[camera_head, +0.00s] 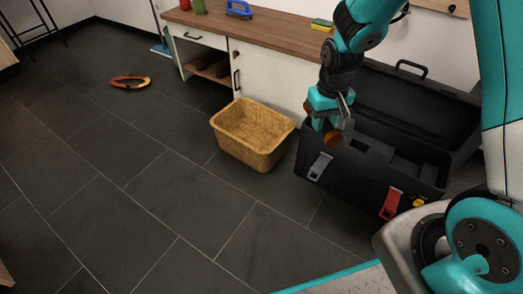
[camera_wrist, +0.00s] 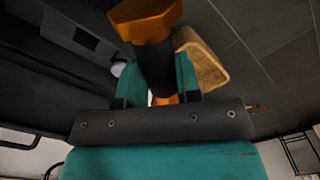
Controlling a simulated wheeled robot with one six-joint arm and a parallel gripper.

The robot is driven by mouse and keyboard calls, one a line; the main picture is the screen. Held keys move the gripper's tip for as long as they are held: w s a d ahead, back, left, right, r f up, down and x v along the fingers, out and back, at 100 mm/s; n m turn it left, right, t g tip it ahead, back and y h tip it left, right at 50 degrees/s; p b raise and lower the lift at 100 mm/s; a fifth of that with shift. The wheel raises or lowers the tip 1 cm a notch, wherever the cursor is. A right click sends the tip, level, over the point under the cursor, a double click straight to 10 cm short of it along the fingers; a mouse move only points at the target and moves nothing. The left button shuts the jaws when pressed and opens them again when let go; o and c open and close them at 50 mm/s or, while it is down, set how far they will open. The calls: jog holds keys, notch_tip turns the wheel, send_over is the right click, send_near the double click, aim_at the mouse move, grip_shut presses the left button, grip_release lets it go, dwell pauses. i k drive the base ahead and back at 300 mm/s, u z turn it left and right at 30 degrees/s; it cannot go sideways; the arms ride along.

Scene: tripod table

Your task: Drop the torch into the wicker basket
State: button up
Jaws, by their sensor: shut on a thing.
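The torch (camera_head: 333,139) has an orange head and a dark body. In the wrist view the torch (camera_wrist: 146,22) sticks out from between the teal fingers of my gripper (camera_wrist: 157,78). My gripper (camera_head: 329,108) is shut on the torch and holds it in the air over the left part of the open toolbox. The wicker basket (camera_head: 252,160) is tan, open-topped and stands on the floor left of my gripper. No contents show in it. Part of the basket (camera_wrist: 207,62) also appears behind the torch in the wrist view.
A black toolbox (camera_head: 345,180) with its lid raised stands right of the basket. A wooden-topped cabinet (camera_head: 270,32) is behind, with a blue-handled tool (camera_head: 239,10) and a sponge (camera_head: 321,24) on it. An orange ring-like thing (camera_head: 130,82) lies on the floor. The front floor is clear.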

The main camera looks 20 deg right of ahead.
aim_at(257, 142)
jog(key=u, duration=0.85)
jog(key=i, duration=0.8)
jog(key=z, duration=0.55)
jog(key=i, duration=0.65)
jog(key=z, duration=0.75)
